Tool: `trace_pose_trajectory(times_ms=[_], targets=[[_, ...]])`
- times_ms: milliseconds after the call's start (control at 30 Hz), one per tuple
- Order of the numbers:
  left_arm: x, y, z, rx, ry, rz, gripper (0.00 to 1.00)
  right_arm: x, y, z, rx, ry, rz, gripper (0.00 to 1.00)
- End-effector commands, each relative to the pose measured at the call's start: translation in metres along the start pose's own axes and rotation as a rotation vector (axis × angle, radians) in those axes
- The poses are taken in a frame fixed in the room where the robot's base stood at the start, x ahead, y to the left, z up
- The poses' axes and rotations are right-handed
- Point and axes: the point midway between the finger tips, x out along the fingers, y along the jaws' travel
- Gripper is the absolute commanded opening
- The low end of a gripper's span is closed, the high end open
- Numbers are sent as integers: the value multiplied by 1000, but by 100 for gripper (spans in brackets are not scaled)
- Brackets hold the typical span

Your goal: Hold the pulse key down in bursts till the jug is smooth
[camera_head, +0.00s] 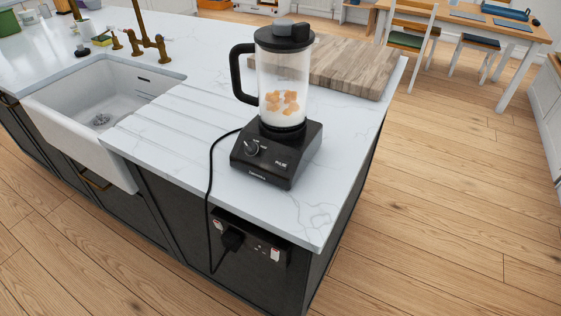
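A black blender (275,153) stands upright on the white marble counter near its corner. Its clear jug (284,80) sits on the base with a black lid (284,36) on top and a black handle (236,75) on the left. Orange-brown chunks (282,100) lie over a white layer in the lower jug. The base front has a round dial (251,148) and a key marked PULSE (281,164). Neither of my grippers is in view.
A wooden board (352,66) lies behind the blender. A black cord (210,170) runs over the counter edge to a plug (232,239) in a socket panel. A white sink (105,100) with brass taps (150,42) is at the left. Chairs and a table stand beyond.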

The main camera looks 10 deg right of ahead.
Motion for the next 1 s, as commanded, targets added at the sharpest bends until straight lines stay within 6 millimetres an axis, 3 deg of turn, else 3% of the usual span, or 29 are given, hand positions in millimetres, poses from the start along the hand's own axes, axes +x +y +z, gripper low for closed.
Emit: trace_pose_trajectory(times_ms=[200, 700, 1000], targets=[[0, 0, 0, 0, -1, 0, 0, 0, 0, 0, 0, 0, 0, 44], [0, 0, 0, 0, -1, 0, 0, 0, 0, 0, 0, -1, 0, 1], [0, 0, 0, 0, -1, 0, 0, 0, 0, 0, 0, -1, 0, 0]])
